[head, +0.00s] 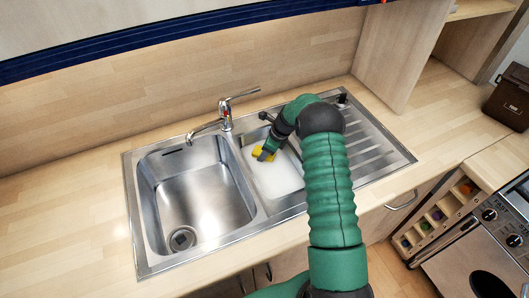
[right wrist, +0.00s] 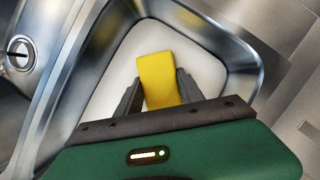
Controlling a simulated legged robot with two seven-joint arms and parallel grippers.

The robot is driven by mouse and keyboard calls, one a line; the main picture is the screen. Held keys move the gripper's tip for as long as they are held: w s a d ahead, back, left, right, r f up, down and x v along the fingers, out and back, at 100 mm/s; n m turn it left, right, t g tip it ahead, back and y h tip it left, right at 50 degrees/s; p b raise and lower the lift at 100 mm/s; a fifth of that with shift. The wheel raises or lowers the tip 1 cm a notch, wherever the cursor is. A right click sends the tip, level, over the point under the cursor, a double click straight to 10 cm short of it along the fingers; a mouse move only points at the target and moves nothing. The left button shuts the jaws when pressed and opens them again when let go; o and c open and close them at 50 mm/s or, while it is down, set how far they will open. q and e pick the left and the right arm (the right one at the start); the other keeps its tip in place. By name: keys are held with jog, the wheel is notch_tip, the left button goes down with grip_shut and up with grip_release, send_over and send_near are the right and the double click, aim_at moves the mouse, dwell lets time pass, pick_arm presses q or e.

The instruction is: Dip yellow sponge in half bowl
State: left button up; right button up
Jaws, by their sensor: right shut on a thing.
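The yellow sponge (head: 264,153) is inside the small half bowl (head: 247,148) of the sink, over its white, water-like contents. My right gripper (head: 267,149) is shut on the sponge. In the right wrist view the sponge (right wrist: 161,80) sits between the two dark fingers of the gripper (right wrist: 158,90) and sticks out past their tips. The half bowl's metal rim (right wrist: 232,54) surrounds it there. I cannot tell whether the sponge touches the white surface. My left gripper is not in view.
The large empty sink bowl (head: 205,195) is left of the half bowl. A chrome tap (head: 226,112) stands behind them. The ribbed drainboard (head: 372,145) lies right. A brown container (head: 510,97) and a cooker (head: 490,240) are farther right. The left worktop is clear.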

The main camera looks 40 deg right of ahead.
jog(key=shift+r, duration=0.15)
notch_tip(320, 180, up, 13)
jog(key=p, duration=1)
jog(key=shift+p, duration=0.3)
